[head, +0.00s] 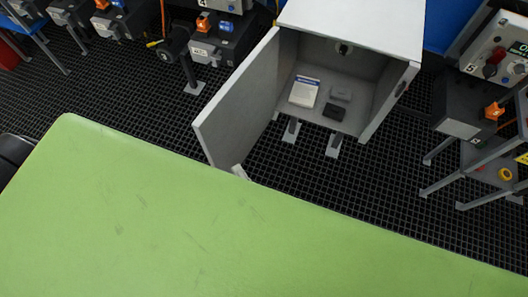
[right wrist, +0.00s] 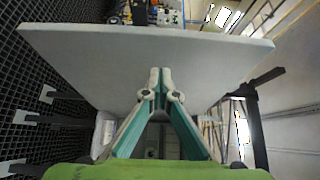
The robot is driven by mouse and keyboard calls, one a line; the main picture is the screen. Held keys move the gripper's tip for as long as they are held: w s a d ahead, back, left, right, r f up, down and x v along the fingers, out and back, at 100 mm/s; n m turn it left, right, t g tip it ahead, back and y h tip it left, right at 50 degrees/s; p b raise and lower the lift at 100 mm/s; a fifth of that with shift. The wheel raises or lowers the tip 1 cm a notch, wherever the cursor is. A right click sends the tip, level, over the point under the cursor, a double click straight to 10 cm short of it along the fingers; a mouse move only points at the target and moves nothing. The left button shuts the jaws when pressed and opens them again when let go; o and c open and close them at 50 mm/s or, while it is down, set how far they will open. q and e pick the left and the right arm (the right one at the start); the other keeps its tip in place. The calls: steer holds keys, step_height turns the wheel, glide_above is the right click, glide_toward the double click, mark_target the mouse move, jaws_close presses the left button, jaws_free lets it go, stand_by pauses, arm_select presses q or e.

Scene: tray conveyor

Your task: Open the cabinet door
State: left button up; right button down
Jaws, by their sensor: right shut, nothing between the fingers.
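The cabinet (head: 350,28) stands at the upper middle of the head view, and its inside is visible. Its grey door (head: 236,98) is swung wide open to the left. In the right wrist view, a broad grey panel, apparently the door (right wrist: 90,52), spans the picture. My right gripper (right wrist: 160,72) is shut and empty, its fingertips together in front of this panel. I cannot tell whether they touch it. In the head view only a small pale piece, apparently my right gripper (head: 240,172), shows at the door's lower end. My left gripper is not in view.
A white box (head: 304,91) and a dark small item (head: 333,111) lie inside the cabinet. A large green surface (head: 150,220) fills the lower head view and hides what is beneath. Equipment stands at the upper left and right (head: 465,115). Dark grid floor (head: 120,95) lies between.

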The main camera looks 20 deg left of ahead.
mark_target(219, 156)
steer(key=shift+a+b, duration=0.3)
steer(key=shift+a, duration=1.65)
steer(key=shift+s+d, duration=0.1)
